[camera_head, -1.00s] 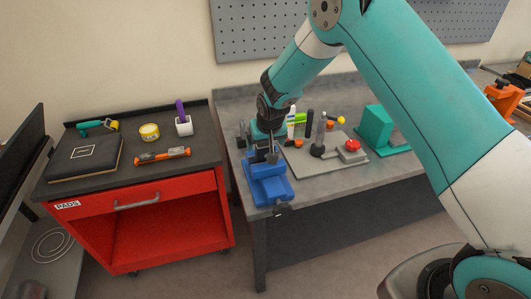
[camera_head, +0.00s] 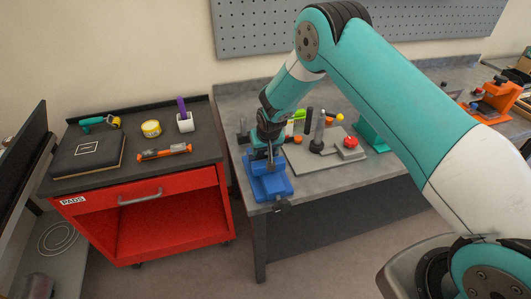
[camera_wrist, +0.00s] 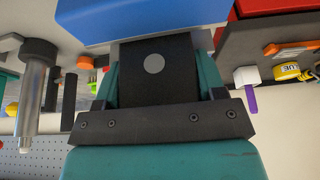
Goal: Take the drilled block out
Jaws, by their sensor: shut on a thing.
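The blue vise (camera_head: 270,187) stands at the left front corner of the grey workbench. My gripper (camera_head: 268,154) points down at the vise's jaws; its tips are too small there to make out. In the wrist view, my gripper (camera_wrist: 158,72) has teal fingers closed on both sides of a dark block, the drilled block (camera_wrist: 180,80), with a round grey spot on its face. The blue vise also shows beyond it at the top (camera_wrist: 130,18). I cannot tell whether the block still touches the vise.
A grey plate with a post and red knob (camera_head: 350,142) lies right of the vise. A teal stand (camera_head: 370,130) is behind it. At left is a red cart (camera_head: 180,220) with a black case (camera_head: 85,155), yellow tin (camera_head: 151,128) and orange tool (camera_head: 163,153) on top.

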